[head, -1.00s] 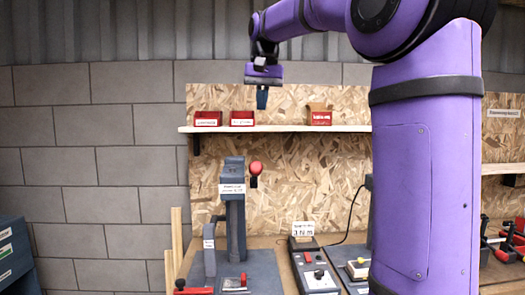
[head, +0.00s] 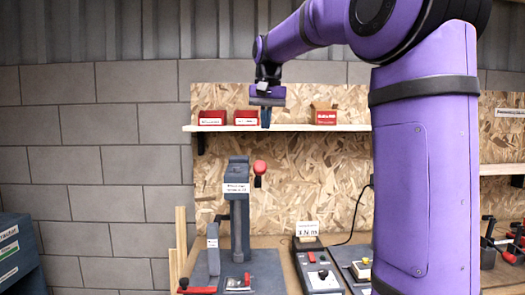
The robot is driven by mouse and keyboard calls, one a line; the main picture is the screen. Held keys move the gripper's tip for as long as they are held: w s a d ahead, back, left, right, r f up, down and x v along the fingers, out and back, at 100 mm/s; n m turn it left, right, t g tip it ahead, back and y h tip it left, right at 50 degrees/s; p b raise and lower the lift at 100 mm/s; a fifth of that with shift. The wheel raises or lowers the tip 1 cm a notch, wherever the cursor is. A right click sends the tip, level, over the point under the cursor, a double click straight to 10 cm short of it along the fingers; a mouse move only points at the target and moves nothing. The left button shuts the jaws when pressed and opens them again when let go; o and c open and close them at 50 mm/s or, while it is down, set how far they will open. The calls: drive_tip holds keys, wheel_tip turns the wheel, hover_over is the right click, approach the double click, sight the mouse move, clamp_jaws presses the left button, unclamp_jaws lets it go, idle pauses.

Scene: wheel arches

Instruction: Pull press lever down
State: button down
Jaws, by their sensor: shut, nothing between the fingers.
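The press (head: 238,215) is a dark grey upright column on a flat grey base, with a white label near its top. Its lever ends in a red knob (head: 260,167) at the upper right of the column, and the lever is raised. My gripper (head: 266,120) points down above the red knob, in front of the shelf edge in the picture. It is shut and empty, and a gap shows between its tips and the knob. The lever's arm behind the knob is mostly hidden.
A wooden shelf (head: 345,128) with red bins (head: 246,117) runs behind my gripper. A grey device with a red button (head: 311,257) stands on the bench right of the press. Red-handled clamps (head: 510,245) lie at the far right. Wooden strips (head: 181,240) stand left of the press.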

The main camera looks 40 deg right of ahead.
sight(262, 162)
drive_tip(key=f, duration=0.4)
drive_tip(key=a+f, duration=0.1)
drive_tip(key=f, duration=0.1)
drive_tip(key=shift+s+f, duration=0.15)
drive_tip(key=shift+f, duration=0.15)
drive_tip(key=shift+s+a+f, duration=0.1)
drive_tip(key=shift+a+f, duration=0.1)
drive_tip(key=shift+f, duration=0.4)
